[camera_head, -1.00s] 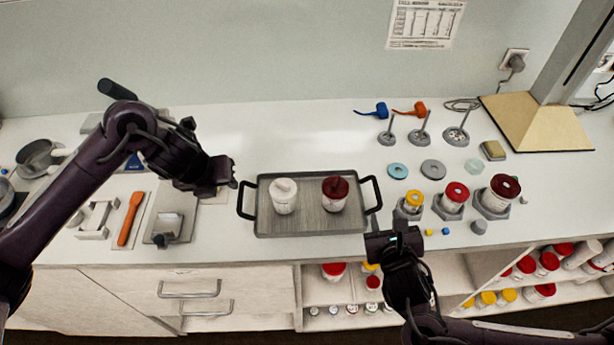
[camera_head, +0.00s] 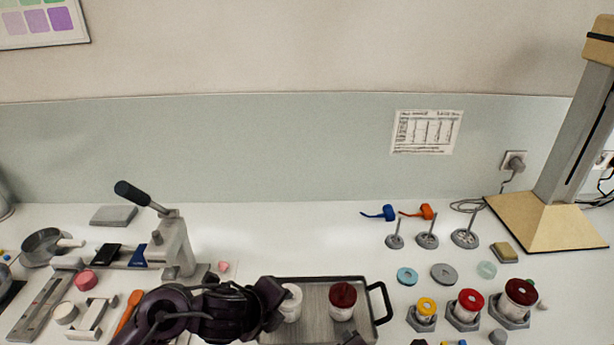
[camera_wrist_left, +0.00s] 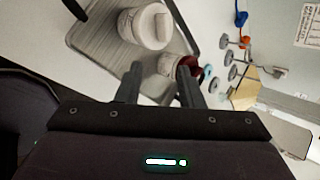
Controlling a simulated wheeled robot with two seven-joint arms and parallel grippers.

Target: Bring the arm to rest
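My left gripper (camera_head: 276,304) is low in the head view, in front of the left side of a grey tray (camera_head: 318,290). In the left wrist view its two fingers (camera_wrist_left: 160,88) stand apart with nothing between them. A white jar (camera_head: 291,303) stands on the tray, partly hidden by this gripper; it also shows in the left wrist view (camera_wrist_left: 151,26). A jar with a dark red lid (camera_head: 343,296) stands to its right on the tray and lies beyond the fingers in the wrist view (camera_wrist_left: 172,66). Only dark bits, possibly my right gripper, show at the bottom edge.
A lever press (camera_head: 175,245) stands on the counter at left, near a pan (camera_head: 45,246) and an orange-handled tool (camera_head: 128,310). Lidded jars in grey holders (camera_head: 465,308) stand at right, before a wooden-based column (camera_head: 545,225).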

